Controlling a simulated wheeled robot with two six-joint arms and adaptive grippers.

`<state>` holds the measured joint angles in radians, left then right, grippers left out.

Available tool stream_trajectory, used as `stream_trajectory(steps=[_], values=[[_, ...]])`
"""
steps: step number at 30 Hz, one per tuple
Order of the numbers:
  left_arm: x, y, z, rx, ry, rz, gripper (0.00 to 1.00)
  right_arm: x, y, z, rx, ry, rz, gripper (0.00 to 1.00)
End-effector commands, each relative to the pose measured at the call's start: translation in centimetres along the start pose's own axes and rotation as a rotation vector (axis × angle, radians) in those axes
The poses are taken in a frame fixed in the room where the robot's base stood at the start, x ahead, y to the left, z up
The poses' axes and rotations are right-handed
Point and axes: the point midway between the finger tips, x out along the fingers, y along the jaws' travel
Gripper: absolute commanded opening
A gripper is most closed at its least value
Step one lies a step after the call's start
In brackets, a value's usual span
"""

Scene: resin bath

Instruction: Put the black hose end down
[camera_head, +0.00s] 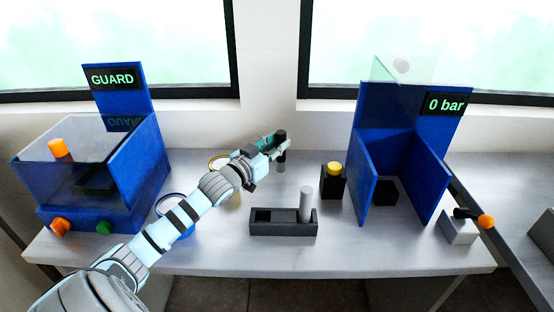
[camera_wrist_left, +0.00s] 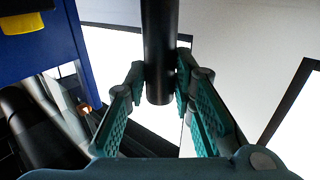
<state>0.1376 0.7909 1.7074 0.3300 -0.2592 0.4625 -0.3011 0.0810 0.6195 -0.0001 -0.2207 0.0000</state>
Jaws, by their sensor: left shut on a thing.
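The black hose end (camera_head: 281,137) is a dark upright cylinder near the back of the bench's middle, with a grey part below it. My left gripper (camera_head: 274,144) is shut on it; its green-padded fingers sit on both sides of the black cylinder (camera_wrist_left: 159,50) in the left wrist view. In the head view I cannot tell whether its lower end touches the bench. A low black holder (camera_head: 262,228) lies in front of it, with a grey cylinder (camera_head: 306,203) upright at its right end and an open space at its left. My right gripper is out of view.
A black block with a yellow top (camera_head: 334,169) stands right of the gripper, before the blue "0 bar" booth (camera_head: 363,165). A lever with an orange knob (camera_head: 486,221) is far right. The blue "GUARD" box (camera_head: 145,160) stands left. A blue ring (camera_head: 175,235) lies beneath my arm.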

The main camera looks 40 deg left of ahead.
Motion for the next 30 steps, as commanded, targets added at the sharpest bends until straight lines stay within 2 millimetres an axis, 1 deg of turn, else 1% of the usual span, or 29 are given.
stream_trajectory(steps=[1, 3, 4, 6, 13, 14, 15, 17, 18, 26, 28, 30], values=[[0.0, 0.0, 1.2, -0.003, -0.003, -0.001, 0.00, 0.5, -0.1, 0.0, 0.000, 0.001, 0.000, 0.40], [0.0, 0.0, 2.8, -0.003, -0.003, -0.001, 0.00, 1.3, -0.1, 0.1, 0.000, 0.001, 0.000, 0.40], [0.0, 0.0, 3.3, -0.003, -0.003, -0.001, 0.00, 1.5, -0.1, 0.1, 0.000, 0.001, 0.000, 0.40], [0.0, 0.0, 3.7, -0.001, -0.001, 0.000, 0.00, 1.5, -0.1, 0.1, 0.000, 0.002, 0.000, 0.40], [0.0, 0.0, 3.5, -0.001, -0.001, 0.000, 0.00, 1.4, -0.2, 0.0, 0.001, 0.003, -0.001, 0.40], [0.0, 0.0, 3.6, -0.001, -0.002, 0.000, 0.25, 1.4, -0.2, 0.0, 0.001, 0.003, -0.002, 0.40], [0.0, 0.0, 3.6, -0.001, -0.001, 0.000, 0.31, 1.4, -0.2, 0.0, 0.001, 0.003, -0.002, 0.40], [0.0, 0.0, 3.5, -0.001, -0.001, 0.000, 0.41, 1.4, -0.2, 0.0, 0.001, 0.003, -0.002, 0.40], [0.0, 0.0, 3.5, -0.001, -0.001, 0.000, 0.43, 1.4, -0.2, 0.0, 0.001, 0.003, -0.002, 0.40], [0.0, 0.0, 3.5, -0.001, -0.001, 0.000, 0.43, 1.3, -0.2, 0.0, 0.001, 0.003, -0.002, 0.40], [0.0, 0.0, 3.2, -0.001, -0.001, -0.001, 0.43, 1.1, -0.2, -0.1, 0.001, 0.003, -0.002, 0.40], [-0.1, -0.1, 3.1, -0.002, -0.002, -0.004, 0.43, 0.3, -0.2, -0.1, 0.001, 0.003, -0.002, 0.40]])
